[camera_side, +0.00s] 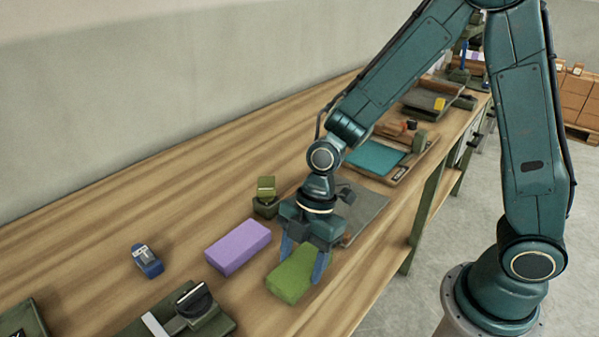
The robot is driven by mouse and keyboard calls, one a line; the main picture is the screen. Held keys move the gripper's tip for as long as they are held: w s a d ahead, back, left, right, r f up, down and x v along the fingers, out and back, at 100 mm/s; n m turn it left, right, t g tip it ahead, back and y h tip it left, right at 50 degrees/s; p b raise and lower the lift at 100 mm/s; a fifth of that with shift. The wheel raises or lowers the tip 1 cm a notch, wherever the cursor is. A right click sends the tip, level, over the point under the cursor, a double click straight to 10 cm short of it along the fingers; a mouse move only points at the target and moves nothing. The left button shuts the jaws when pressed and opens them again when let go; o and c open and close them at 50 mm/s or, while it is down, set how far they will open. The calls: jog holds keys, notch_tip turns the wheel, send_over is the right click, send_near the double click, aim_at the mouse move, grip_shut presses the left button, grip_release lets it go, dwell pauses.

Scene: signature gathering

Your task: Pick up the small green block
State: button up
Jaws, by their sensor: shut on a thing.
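A green block (288,282) is near the front edge of the wooden table, below my arm. My gripper (302,267) points down over it and is shut on it, with one blue finger on each side. I cannot tell whether the block touches the table or is slightly raised. A smaller olive-green piece (266,186) sits on a dark green holder (265,207) behind and left of my gripper.
A purple block (238,247) lies just left of the green one. A blue device (148,261) is further left, and a dark stand (193,309) is at the front. A grey plate (365,212) and a teal mat (375,157) are to the right. The back left table is clear.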

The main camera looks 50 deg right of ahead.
aim_at(302, 262)
jog(key=shift+r, duration=0.1)
notch_tip(302, 262, up, 20)
dwell(1.0)
dwell(0.5)
